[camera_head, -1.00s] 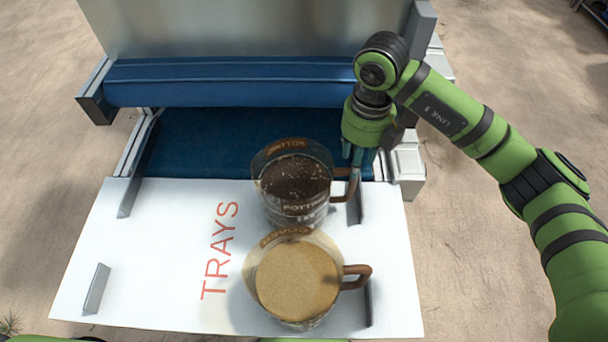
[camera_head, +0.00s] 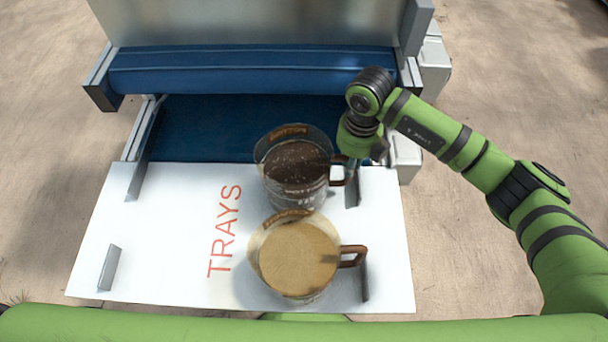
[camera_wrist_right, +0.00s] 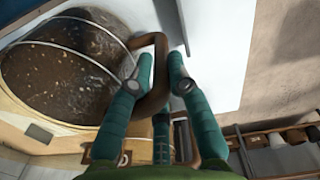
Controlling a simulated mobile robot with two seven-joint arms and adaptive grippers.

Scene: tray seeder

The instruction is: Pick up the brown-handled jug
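Two clear, labelled jugs stand upright on the white plate marked TRAYS, and both handles look brown. The far jug (camera_head: 293,167) holds dark soil, and its handle (camera_head: 338,172) points right. The near jug (camera_head: 297,262) holds tan grain, and its handle (camera_head: 352,256) also points right. My right gripper (camera_head: 352,165) is at the far jug's handle. In the right wrist view the soil jug (camera_wrist_right: 75,65) is at the left. My right gripper's fingers (camera_wrist_right: 160,68) stand apart on either side of its handle; firm contact is not clear. My left gripper is not in view.
The white plate (camera_head: 170,260) has small upright metal guides, one (camera_head: 109,267) at its left and others near the handles. Behind it are a blue belt (camera_head: 220,125) and a blue roller (camera_head: 240,73). The plate's left half is clear. The jugs stand close together.

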